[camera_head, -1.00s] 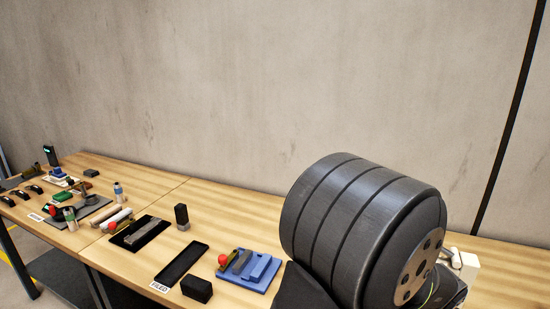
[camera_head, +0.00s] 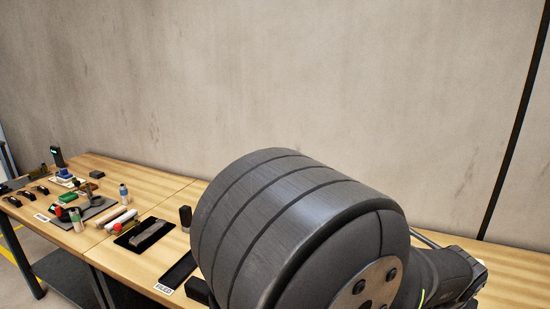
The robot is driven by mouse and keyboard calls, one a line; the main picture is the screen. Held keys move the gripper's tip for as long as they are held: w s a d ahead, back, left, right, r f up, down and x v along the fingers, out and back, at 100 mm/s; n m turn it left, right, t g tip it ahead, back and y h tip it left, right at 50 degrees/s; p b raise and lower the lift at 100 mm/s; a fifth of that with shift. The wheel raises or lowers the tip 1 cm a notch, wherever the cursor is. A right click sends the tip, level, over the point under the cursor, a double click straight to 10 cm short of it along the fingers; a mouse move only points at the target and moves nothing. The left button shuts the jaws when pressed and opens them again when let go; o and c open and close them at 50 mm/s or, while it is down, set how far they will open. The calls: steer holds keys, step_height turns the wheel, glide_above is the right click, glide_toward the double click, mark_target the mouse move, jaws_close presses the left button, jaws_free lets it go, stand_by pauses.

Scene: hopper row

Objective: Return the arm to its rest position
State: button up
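A large dark grey ribbed cylinder (camera_head: 300,215) fills the lower right of the head view; it is part of my own arm, close to the camera. Darker arm links (camera_head: 450,275) show to its right. My gripper is not visible, so what its fingers hold, if anything, cannot be seen. The arm hides the right part of the table, including most of the area around the black tray (camera_head: 178,272) with the "FILED" label (camera_head: 164,288).
The wooden table (camera_head: 150,183) runs along a concrete wall. A second black tray (camera_head: 130,240) holds a grey piece. A dark upright block (camera_head: 185,217), pale cylinders (camera_head: 121,220), a bottle (camera_head: 124,195) and several small tools stand further left. The air above the table's left half is clear.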

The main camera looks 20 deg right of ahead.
steer(key=v, duration=0.9)
steer(key=x, duration=1.6)
steer(key=shift+f, duration=0.35)
steer(key=shift+w+d+f, duration=0.1)
steer(key=shift+w+d, duration=0.05)
steer(key=shift+d, duration=0.1)
step_height(320, 180, up, 7)
steer(key=shift+r, duration=0.1)
steer(key=s+d+f+m+g, duration=0.1)
steer(key=s+d+m, duration=0.1)
steer(key=s+d, duration=0.2)
steer(key=s+d+f+m+g, duration=0.1)
steer(key=s+d, duration=0.3)
steer(key=s, duration=0.7)
steer(key=shift+s+m, duration=0.2)
steer(key=shift+m, duration=0.7)
